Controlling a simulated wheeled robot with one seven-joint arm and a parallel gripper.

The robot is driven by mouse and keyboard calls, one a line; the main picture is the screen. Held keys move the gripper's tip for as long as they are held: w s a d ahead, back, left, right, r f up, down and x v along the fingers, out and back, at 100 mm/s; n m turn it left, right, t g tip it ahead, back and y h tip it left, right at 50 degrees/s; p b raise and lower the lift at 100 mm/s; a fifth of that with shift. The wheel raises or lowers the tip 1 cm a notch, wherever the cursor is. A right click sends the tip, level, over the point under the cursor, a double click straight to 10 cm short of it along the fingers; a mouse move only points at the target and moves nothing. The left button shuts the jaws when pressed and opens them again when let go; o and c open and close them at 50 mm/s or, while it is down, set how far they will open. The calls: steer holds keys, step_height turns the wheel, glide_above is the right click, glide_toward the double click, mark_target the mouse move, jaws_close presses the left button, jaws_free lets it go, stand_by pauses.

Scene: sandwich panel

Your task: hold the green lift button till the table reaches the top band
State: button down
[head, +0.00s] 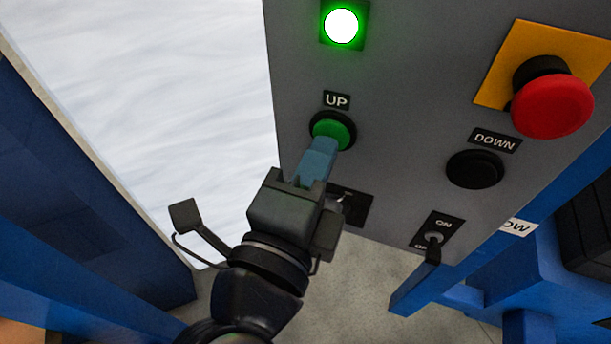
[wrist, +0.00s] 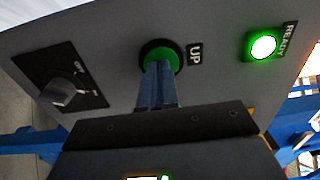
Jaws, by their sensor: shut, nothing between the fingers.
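The green UP button (head: 334,131) sits in a black ring on the grey panel (head: 400,100), under the UP label. My gripper (head: 326,146) is shut and empty, with its blue fingertips at the lower part of the button. The wrist view also shows the green button (wrist: 160,56), with the closed fingertips (wrist: 158,68) over its lower part. They appear to touch it, but how far the button is pressed I cannot tell. The table and its top band are not recognisable in either view.
A lit green READY lamp (head: 341,26) is above the button. A red mushroom button (head: 552,105) on a yellow plate and a black DOWN button (head: 475,169) are to the right.

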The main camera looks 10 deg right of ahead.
steer(key=shift+w+d, duration=0.15)
steer(key=shift+w, duration=0.05)
